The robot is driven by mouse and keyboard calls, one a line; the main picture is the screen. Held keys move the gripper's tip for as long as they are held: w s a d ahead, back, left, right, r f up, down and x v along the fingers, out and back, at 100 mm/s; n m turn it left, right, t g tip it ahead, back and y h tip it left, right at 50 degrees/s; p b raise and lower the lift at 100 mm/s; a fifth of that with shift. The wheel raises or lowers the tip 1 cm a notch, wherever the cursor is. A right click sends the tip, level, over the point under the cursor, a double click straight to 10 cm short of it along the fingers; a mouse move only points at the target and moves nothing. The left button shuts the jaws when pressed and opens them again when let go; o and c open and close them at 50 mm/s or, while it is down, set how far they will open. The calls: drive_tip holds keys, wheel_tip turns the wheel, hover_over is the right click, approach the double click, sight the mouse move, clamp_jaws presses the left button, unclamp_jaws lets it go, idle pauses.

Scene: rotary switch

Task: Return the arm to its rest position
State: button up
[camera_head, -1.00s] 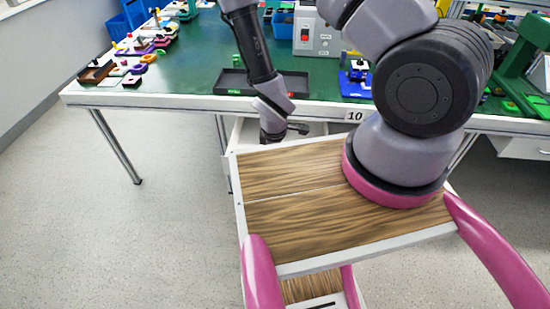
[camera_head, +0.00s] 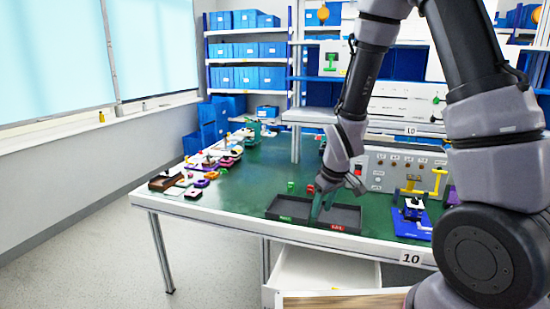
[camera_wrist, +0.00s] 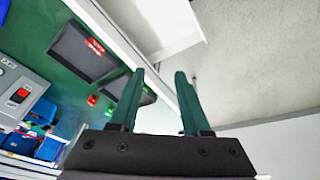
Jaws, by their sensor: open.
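The panel's red switch also shows at the left of the wrist view (camera_wrist: 20,95), well away from the fingers. Whether the fingertips touch the tray cannot be told.
The green table (camera_head: 228,205) holds several small coloured parts (camera_head: 200,165) at the left and a blue fixture (camera_head: 412,222) at the right. An open white drawer (camera_head: 320,275) juts out below the table edge. Shelves with blue bins (camera_head: 245,50) stand behind.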

drive_tip(key=s+d+r+m+t, duration=0.1)
drive_tip(key=d+r+m, duration=0.2)
drive_tip(key=r, duration=0.6)
drive_tip(key=s+d+r+m+t, duration=0.1)
drive_tip(key=d+r+m, duration=0.15)
drive_tip(key=r, duration=0.75)
drive_tip(key=s+d+r+m+t+y, duration=0.1)
drive_tip(key=s+d+r+m, duration=0.4)
drive_tip(key=s+r, duration=0.7)
drive_tip(key=shift+d+r+t, duration=0.3)
drive_tip(key=shift+d+r, duration=0.1)
drive_tip(key=shift+r, duration=0.05)
